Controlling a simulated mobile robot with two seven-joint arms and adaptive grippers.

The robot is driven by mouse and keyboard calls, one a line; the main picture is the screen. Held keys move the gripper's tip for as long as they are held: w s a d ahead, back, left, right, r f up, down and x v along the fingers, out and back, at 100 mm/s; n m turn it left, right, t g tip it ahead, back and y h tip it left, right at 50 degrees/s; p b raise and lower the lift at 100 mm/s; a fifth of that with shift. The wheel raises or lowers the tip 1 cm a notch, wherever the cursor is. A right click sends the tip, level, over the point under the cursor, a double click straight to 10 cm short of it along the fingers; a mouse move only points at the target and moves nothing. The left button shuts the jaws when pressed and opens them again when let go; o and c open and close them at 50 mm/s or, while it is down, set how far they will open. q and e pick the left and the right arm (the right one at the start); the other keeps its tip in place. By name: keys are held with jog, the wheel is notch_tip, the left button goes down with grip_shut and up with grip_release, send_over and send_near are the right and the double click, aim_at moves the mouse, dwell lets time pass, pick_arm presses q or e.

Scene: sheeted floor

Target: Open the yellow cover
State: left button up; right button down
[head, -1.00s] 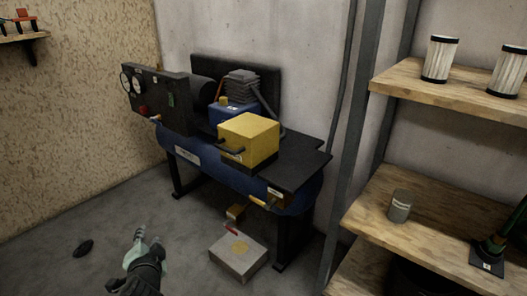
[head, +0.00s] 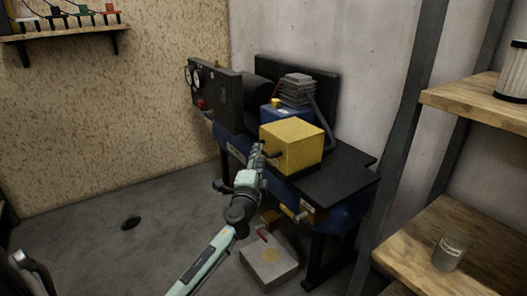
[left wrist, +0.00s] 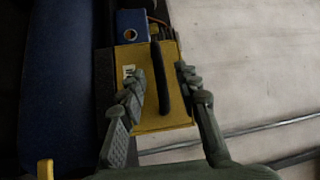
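The yellow cover (head: 293,146) is a box-shaped housing on top of the blue compressor (head: 345,214), and it looks closed. Its dark bar handle (head: 272,155) is on the side facing my gripper. My left gripper (head: 259,150) reaches up to this handle from the lower left. In the left wrist view, the yellow cover (left wrist: 152,122) fills the middle, with the black handle (left wrist: 161,85) running lengthwise. The open fingers of my left gripper (left wrist: 158,74) are on either side of the handle, with gaps showing.
A grey block (head: 268,264) is on the floor below the compressor. A dark object (head: 131,223) lies on the floor at left. Wooden shelves (head: 455,235) with a canister (head: 449,251) stand at right. The floor at left is mostly clear.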

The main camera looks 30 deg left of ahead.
pick_arm(q)
jog(key=shift+x, duration=1.6)
jog(key=shift+c, duration=0.3)
grip_shut()
